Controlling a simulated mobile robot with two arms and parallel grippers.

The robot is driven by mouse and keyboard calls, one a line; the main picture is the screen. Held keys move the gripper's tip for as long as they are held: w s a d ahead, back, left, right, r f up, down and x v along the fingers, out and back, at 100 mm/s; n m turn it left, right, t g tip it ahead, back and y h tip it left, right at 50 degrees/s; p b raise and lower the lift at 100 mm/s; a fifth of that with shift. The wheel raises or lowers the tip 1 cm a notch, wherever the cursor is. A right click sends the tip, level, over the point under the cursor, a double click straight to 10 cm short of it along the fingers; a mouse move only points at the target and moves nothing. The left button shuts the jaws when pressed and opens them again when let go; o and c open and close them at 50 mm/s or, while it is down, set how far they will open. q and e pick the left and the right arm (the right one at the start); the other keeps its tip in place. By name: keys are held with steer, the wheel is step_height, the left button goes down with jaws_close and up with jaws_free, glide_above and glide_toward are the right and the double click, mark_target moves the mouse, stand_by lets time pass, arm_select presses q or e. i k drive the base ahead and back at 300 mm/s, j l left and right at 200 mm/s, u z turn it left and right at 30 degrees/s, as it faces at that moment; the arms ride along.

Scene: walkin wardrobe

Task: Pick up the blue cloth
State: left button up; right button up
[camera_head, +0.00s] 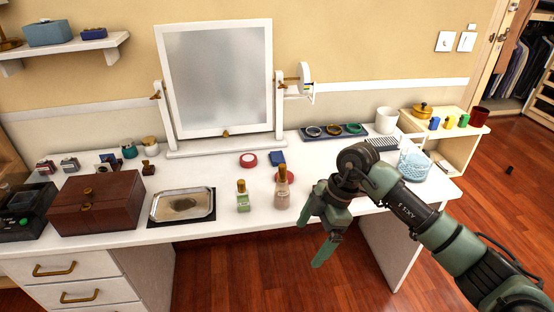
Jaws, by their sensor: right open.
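A small, dark blue, folded-looking item (277,158) lies flat on the white dressing table, in front of the mirror. It is the likeliest blue cloth, but it is too small to be sure of its material. My right gripper (312,238) is open and empty. It hangs by the table's front edge, to the right of and nearer than the blue item, and apart from it. My left gripper is not in view.
A green bottle (242,196) and a pinkish bottle (282,188) stand between the front edge and the blue item. A red round tin (248,160) lies beside it. The mirror (216,80) stands behind. A light blue basket (414,166) is at right.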

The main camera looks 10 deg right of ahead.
mark_target(277, 158)
steer(key=i+j, duration=0.1)
steer(key=i, duration=1.4)
